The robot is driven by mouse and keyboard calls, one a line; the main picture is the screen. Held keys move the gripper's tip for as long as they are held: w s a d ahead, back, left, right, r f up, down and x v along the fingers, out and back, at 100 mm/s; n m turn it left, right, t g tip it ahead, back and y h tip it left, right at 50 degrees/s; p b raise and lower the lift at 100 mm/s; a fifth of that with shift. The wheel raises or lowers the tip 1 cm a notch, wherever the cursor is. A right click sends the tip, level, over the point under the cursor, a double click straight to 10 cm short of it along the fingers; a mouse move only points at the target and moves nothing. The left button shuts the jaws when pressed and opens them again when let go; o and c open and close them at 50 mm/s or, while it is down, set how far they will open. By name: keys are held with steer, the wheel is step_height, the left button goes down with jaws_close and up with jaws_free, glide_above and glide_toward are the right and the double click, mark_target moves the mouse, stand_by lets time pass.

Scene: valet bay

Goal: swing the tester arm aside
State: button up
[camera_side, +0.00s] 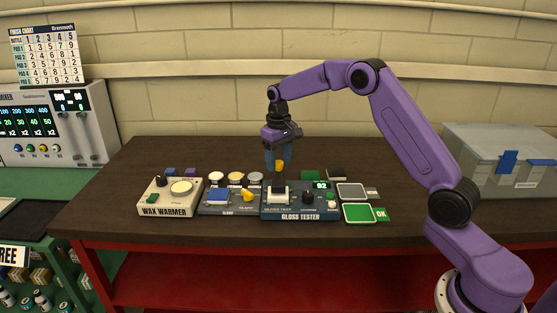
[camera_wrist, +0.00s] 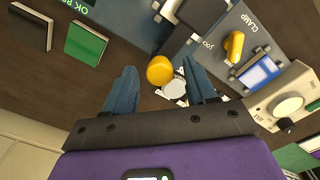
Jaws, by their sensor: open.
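The gloss tester (camera_side: 300,217) is a dark blue-grey unit at the middle of the bench, with a lit display (camera_side: 321,185). The tester arm's yellow knob (camera_side: 281,166) stands up at the tester's back left, over a dark stem. My gripper (camera_side: 276,160) points down at the knob, its blue fingers open. In the wrist view the round yellow knob (camera_wrist: 160,70) shows between the tips of my open gripper (camera_wrist: 159,68), with gaps on both sides. Part of the tester (camera_wrist: 125,22) is at the top there. The fingers partly hide the knob's surroundings in the side view.
Left of the tester is a clamp unit with a blue block (camera_side: 217,195) and yellow lever (camera_side: 248,195), then the wax warmer (camera_side: 166,211). Several small discs (camera_side: 236,178) lie behind. Grey (camera_side: 352,192) and green (camera_side: 359,213) pads are to the right. A grey case (camera_side: 495,150) stands far right.

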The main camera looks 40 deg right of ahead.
steer(key=shift+f, duration=0.2)
jaws_close()
